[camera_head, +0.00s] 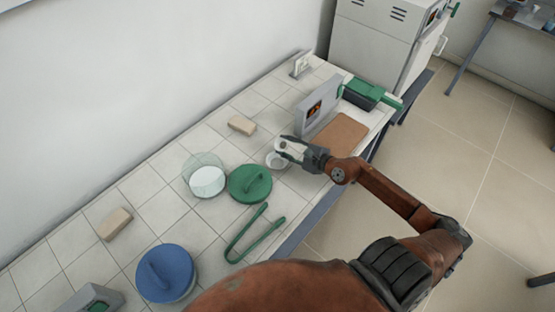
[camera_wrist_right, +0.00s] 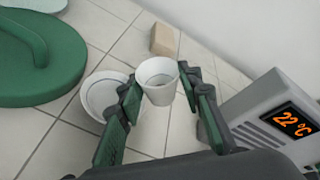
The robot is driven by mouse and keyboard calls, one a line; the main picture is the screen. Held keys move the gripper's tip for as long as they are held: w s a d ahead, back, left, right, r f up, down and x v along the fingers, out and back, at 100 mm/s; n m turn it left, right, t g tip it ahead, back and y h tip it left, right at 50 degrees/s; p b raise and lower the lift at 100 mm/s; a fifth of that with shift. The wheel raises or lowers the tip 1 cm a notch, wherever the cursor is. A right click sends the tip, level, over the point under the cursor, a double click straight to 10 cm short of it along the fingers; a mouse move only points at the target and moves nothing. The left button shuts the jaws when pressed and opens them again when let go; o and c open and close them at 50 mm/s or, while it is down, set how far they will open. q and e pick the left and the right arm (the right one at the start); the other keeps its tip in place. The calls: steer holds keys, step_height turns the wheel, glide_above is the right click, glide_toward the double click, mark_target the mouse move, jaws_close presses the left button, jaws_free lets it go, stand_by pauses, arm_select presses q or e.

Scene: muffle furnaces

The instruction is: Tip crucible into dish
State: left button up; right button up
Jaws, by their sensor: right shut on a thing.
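My right gripper (camera_head: 288,148) is shut on a small white crucible (camera_wrist_right: 160,90). In the right wrist view the fingers (camera_wrist_right: 160,105) stand on either side of the cup, and its open top shows. The crucible looks about upright, slightly tilted; I cannot tell what is in it. A small white dish (camera_head: 275,161) sits on the tiled bench just below and left of the gripper in the head view. It also shows in the wrist view (camera_wrist_right: 95,98), left of the crucible and partly behind a finger. My left gripper is not in view.
A green lid (camera_head: 250,185) lies beside the dish, near a glass dish with white contents (camera_head: 207,181). A grey display unit (camera_head: 320,108) and brown board (camera_head: 341,134) are to the right. Green tongs (camera_head: 246,235), a blue lid (camera_head: 165,272) and beige blocks (camera_head: 242,125) lie around.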

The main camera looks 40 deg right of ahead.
stand_by(0.4)
steer(key=shift+a+f+n+t+h+p, duration=0.15)
steer(key=shift+n+t+h+p, duration=0.2)
steer(key=shift+n, duration=0.45)
steer(key=shift+s+a+n, duration=0.1)
steer(key=shift+n, duration=0.2)
steer(key=shift+f+n+t+h, duration=0.15)
steer(key=shift+n+t+h, duration=0.1)
steer(key=shift+n, duration=0.05)
steer(key=shift+a+f+n, duration=0.15)
steer(key=shift+f+n, duration=0.1)
steer(key=shift+n, duration=0.15)
steer(key=shift+t, duration=0.3)
steer(key=shift+s, duration=0.1)
